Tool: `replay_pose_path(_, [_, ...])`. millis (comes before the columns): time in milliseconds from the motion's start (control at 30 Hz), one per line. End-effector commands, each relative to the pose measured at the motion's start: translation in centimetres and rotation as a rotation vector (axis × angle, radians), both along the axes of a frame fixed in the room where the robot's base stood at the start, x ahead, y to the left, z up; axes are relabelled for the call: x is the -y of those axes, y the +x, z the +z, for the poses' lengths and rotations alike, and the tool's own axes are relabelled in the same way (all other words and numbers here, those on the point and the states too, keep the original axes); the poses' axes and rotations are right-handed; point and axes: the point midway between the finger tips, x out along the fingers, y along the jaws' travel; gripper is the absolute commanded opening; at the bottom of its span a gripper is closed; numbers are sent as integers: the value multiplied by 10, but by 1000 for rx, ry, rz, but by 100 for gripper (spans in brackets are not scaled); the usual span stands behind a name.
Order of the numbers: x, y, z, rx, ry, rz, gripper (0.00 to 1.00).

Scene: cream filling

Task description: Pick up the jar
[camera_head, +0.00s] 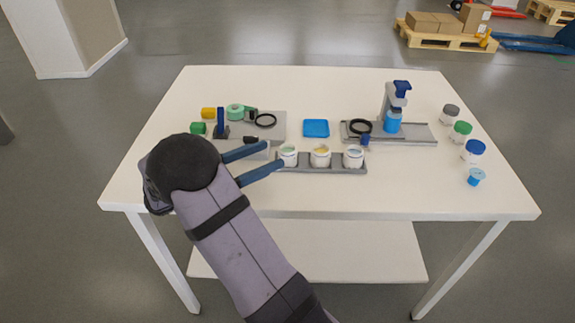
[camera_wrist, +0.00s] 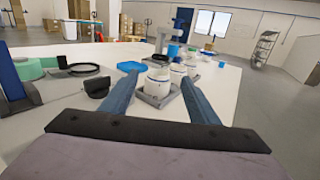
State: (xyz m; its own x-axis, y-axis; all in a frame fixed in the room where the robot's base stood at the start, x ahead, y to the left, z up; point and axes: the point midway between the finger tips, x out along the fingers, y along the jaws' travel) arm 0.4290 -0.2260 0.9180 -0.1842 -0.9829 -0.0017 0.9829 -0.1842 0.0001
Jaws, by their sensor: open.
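Three white open jars stand in a row on a grey rack (camera_head: 320,170): a left jar (camera_head: 289,156), a middle jar (camera_head: 321,156) and a right jar (camera_head: 353,157). My gripper (camera_head: 276,154) is open, with its two blue fingers pointing at the left jar from its left side. In the wrist view the nearest jar (camera_wrist: 157,82) lies ahead between the open fingertips (camera_wrist: 160,78). The other jars show behind it. Nothing is held.
A grey station with a black ring (camera_head: 266,120) stands at the left, with green and yellow rolls beside it. A blue tray (camera_head: 316,128) and a dispenser with a blue cup (camera_head: 393,122) stand behind. Lidded jars (camera_head: 473,150) line the right edge. The front table strip is clear.

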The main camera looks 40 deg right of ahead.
Motion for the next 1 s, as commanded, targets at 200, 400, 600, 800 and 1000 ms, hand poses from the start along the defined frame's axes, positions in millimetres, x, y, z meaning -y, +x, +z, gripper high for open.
replay_pose_path(200, [6,-1,1,-2,-4,1,55])
replay_pose_path(400, [21,-4,1,-2,-4,1,55])
replay_pose_path(600, [26,-4,0,-1,-2,0,55])
replay_pose_path(800, [48,-8,-4,-2,-2,-2,55])
replay_pose_path(1000, [68,-12,-5,-2,-2,1,55])
